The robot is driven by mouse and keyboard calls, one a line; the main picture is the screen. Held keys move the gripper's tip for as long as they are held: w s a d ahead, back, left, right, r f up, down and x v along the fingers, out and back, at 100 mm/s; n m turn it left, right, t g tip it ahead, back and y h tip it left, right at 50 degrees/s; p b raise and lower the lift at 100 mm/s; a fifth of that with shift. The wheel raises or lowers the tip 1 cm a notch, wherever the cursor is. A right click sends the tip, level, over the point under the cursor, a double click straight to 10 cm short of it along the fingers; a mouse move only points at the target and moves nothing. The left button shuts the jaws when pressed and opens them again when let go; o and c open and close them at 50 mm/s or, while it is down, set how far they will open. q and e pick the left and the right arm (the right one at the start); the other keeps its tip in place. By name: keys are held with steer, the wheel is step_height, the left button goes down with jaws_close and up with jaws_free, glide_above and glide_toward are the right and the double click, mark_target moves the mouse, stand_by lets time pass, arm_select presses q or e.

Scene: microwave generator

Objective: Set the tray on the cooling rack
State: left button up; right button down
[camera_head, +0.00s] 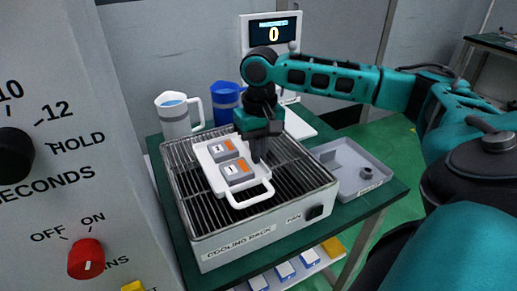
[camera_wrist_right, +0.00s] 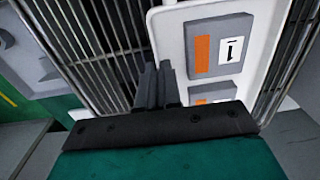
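The white tray (camera_head: 218,154) has a loop handle at its front and carries two grey blocks with orange and white labels (camera_head: 238,170). It is level over the dark bars of the cooling rack (camera_head: 188,190), left of the rack's middle. I cannot tell whether it touches the bars. My right gripper (camera_head: 258,155) points down at the tray's right edge. In the right wrist view the fingers (camera_wrist_right: 158,85) are close together on the rim of the tray (camera_wrist_right: 172,45), seemingly shut on it. The rack bars also show there (camera_wrist_right: 105,40). My left gripper is not in view.
A white mug (camera_head: 176,118) and a blue mug (camera_head: 226,100) stand behind the rack. A grey shallow bin (camera_head: 350,165) is to its right. A display reading 0 (camera_head: 273,33) stands at the back. A control panel (camera_head: 60,170) fills the left.

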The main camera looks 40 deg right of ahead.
stand_by(0.3)
steer(key=c, duration=1.7)
jaws_free()
steer(key=shift+f, duration=0.1)
steer(key=o, duration=0.4)
steer(key=shift+c, duration=0.2)
step_height(320, 180, up, 12)
